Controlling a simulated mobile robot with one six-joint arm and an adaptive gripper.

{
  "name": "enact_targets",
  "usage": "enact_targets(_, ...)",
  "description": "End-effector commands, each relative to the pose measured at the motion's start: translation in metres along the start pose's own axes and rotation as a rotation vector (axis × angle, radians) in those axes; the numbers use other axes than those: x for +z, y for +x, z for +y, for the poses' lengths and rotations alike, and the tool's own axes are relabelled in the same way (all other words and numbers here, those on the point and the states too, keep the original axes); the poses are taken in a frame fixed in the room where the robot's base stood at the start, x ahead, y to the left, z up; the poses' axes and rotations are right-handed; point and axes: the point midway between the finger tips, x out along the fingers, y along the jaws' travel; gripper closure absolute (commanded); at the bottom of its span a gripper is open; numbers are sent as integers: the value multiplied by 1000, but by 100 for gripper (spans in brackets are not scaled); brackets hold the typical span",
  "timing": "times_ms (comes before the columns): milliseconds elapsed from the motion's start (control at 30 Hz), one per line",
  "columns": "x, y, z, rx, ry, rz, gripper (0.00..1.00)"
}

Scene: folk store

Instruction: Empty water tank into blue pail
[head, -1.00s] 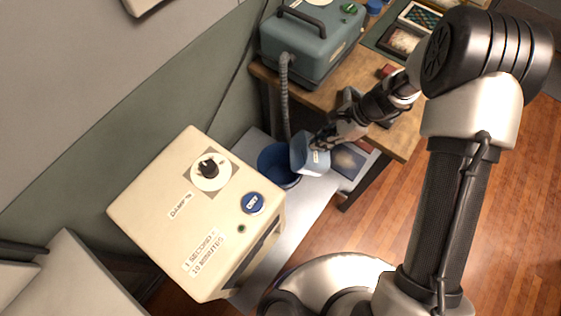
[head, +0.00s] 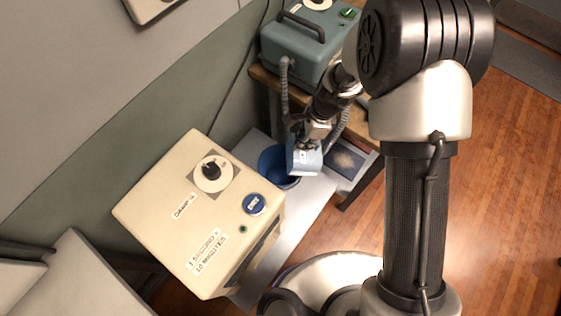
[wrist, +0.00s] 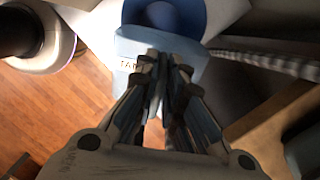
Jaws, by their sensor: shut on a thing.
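The water tank (head: 304,160) is a light blue box with a small label. In the head view it is held beside and partly over the right rim of the blue pail (head: 270,165), which stands on a low grey shelf. My gripper (head: 306,140) is shut on the tank from above. The wrist view shows my gripper (wrist: 162,62) closed at the tank (wrist: 135,48), with the pail (wrist: 190,12) just beyond it. The inside of the pail is mostly hidden, and I cannot tell whether water is flowing.
A teal machine (head: 305,50) with a grey hose stands on the wooden table (head: 262,76) behind. A cream box with a dial (head: 200,215) stands at the front left. A dark picture (head: 346,160) lies on the low shelf (head: 290,210) right of the pail.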

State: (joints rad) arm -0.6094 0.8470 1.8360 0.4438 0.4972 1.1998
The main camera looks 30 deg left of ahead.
Motion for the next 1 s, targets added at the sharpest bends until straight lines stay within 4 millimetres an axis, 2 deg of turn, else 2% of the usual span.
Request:
enact_targets(167,11,-4,0,-2,-5,34,100)
enact_targets(433,18,1,0,1,-4,102,100)
enact_targets(1000,23,9,0,0,-2,156,100)
